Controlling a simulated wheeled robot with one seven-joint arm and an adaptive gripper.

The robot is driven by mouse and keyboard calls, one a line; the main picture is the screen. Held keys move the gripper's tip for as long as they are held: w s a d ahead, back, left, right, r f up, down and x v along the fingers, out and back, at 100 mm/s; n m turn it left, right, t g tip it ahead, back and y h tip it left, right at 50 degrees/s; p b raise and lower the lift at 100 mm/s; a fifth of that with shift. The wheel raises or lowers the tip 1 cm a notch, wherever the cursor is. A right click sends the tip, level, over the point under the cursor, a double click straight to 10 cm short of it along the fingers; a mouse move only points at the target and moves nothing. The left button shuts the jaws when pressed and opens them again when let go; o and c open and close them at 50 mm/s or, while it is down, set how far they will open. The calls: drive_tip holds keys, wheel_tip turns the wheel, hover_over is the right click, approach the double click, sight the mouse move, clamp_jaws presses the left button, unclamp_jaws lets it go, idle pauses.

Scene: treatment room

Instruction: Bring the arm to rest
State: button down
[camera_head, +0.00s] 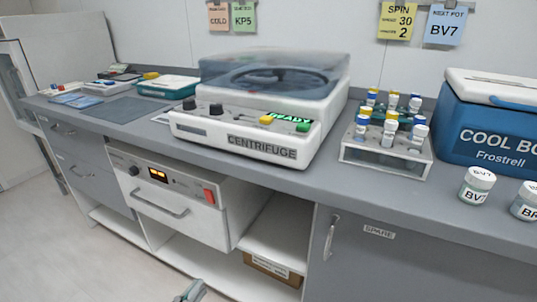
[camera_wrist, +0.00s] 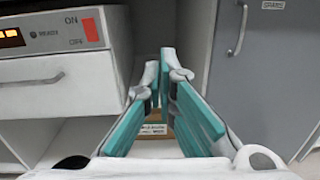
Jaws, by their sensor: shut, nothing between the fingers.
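My gripper (camera_head: 190,291) shows only as a small teal-and-grey tip at the bottom edge of the head view, in front of the lower shelves. In the wrist view my gripper (camera_wrist: 163,85) has teal finger pads and points at the open shelf bay under the counter. It is shut with nothing in it. It touches nothing that I can see. The rest of my arm is out of view.
The grey counter (camera_head: 325,176) carries a centrifuge (camera_head: 262,150), a vial rack (camera_head: 385,158), a blue cool box (camera_head: 490,125) and two labelled jars. Below are a drawer unit with a red switch (camera_head: 209,196), a cardboard box (camera_head: 272,270) and a SPARE cabinet door (camera_head: 400,260). The floor at left is clear.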

drive_tip(key=d+r+m+g+h, duration=0.1)
drive_tip(key=d+r+m+g, duration=0.7)
drive_tip(key=d, duration=0.5)
drive_tip(key=d+r+m+g+h, duration=0.1)
drive_tip(key=d+r+m+g, duration=0.65)
drive_tip(key=d, duration=0.55)
drive_tip(key=s+d+r+m+y, duration=0.2)
drive_tip(key=s+d+m+y, duration=0.2)
drive_tip(key=s+m+y, duration=0.3)
drive_tip(key=s+d+r+m+y, duration=0.1)
drive_tip(key=s+d+m+y, duration=0.3)
drive_tip(key=s+m, duration=0.45)
wheel_tip(320, 180, up, 25)
drive_tip(key=s+n+t+p, duration=0.1)
drive_tip(key=t+p, duration=0.2)
drive_tip(key=p, duration=1.9)
drive_tip(key=shift+s+p, duration=0.15)
drive_tip(key=shift+p, duration=0.25)
drive_tip(key=shift+f+t, duration=0.1)
drive_tip(key=shift+t, duration=0.15)
